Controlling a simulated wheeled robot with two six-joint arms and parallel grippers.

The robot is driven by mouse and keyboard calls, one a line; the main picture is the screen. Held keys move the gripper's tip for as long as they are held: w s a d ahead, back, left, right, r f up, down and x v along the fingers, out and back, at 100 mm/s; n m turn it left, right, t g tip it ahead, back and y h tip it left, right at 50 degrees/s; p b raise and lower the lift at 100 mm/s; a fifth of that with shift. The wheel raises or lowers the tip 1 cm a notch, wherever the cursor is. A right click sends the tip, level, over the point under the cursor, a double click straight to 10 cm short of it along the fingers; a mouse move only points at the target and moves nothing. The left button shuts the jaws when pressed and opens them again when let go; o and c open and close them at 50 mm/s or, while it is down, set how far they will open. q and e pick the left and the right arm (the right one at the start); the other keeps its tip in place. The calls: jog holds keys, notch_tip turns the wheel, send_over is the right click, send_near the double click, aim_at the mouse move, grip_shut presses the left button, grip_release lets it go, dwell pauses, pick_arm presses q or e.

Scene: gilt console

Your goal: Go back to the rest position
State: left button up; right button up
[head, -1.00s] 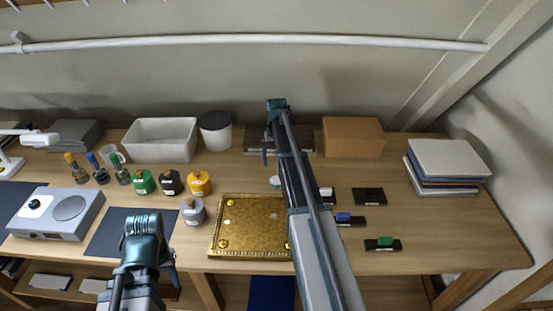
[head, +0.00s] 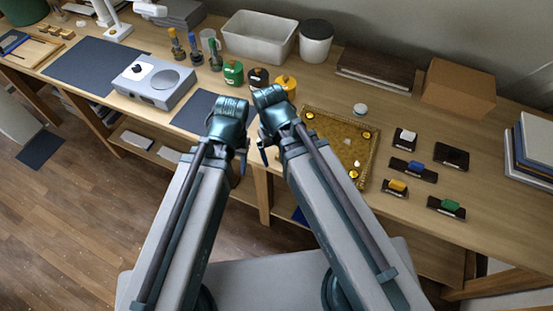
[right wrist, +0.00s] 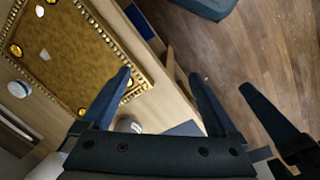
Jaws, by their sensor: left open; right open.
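My left gripper (head: 241,157) and my right gripper (head: 263,152) are side by side, close together, in front of the desk's front edge in the head view. Both forearms reach up from the bottom of that view. In the right wrist view my right gripper (right wrist: 157,90) has its two dark fingers spread with nothing between them. The desk edge and the floor show beyond them. Dark finger parts of my left gripper (right wrist: 272,118) show at the right of that view. The left jaw gap is hard to make out in the head view.
The gilt tray (head: 330,124) lies on the desk just right of my right gripper. Colour-topped blocks, including a yellow one (head: 397,186), lie on dark plates farther right. Jars, a grey device (head: 152,82) and a white bin (head: 260,37) stand behind. Open floor (head: 60,225) is at left.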

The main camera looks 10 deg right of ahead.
jog(key=shift+s+a, duration=0.25)
jog(key=shift+s, duration=0.3)
jog(key=shift+s+a, duration=0.25)
jog(key=shift+s, duration=0.25)
jog(key=shift+o, duration=0.2)
dwell(0.4)
jog(key=shift+o, duration=0.3)
jog(key=shift+w, duration=0.3)
jog(key=w+d+n, duration=0.2)
jog(key=w+d, duration=0.4)
jog(key=w, duration=0.5)
jog(key=r+n+y+p, duration=0.1)
jog(key=n+p, duration=0.1)
jog(key=n, duration=0.4)
send_over(362, 107)
notch_tip(362, 107, down, 8)
jog(key=b, duration=0.9)
jog(key=shift+f, duration=0.15)
